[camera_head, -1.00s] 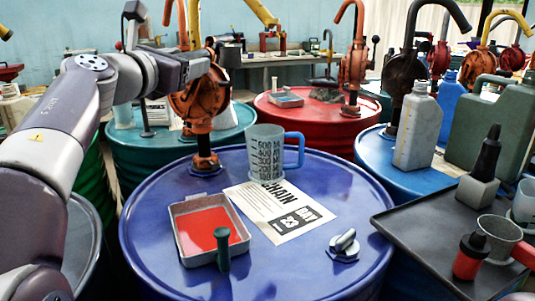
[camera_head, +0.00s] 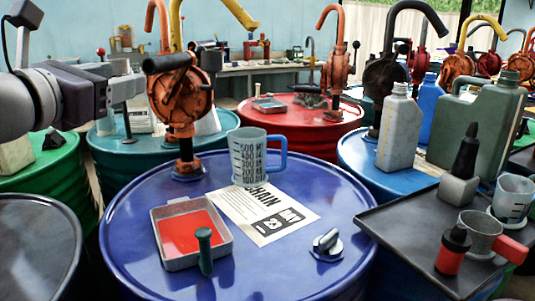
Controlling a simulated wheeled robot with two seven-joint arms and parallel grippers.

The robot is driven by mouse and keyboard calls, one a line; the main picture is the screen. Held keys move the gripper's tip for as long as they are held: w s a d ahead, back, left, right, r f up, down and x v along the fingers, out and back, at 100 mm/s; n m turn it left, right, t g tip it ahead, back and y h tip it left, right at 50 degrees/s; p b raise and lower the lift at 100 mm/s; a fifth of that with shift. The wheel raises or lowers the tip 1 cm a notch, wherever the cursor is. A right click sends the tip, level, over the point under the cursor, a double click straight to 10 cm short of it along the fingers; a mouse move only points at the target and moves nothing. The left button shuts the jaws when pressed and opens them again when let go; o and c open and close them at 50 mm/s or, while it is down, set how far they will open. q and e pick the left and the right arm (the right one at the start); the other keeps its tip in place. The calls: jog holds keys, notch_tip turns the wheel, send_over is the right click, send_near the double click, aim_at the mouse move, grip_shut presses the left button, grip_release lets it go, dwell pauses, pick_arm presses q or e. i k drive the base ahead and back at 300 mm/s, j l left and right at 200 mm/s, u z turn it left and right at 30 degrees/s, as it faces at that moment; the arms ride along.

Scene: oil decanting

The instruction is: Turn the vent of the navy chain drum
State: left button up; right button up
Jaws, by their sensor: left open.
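The navy drum (camera_head: 285,268) stands in the front middle, its lid labelled by a white CHAIN sheet (camera_head: 262,210). Its vent (camera_head: 327,243), a small grey metal knob with a slanted bar on a round base, sits at the lid's right front. My left gripper (camera_head: 128,88) is at the upper left, open and empty. It is well to the left of the vent and apart from it, above the drums behind. My right gripper is not in view.
An orange hand pump (camera_head: 185,100) rises from the navy lid's back. A measuring jug (camera_head: 250,158) and a red-bottomed tray (camera_head: 188,230) with a green-handled tool (camera_head: 205,250) stand on the lid. A dark tray (camera_head: 420,240) with cups and a red bottle is at the right.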

aim_at(329, 242)
jog(key=k+l, duration=0.75)
jog(key=k, duration=0.05)
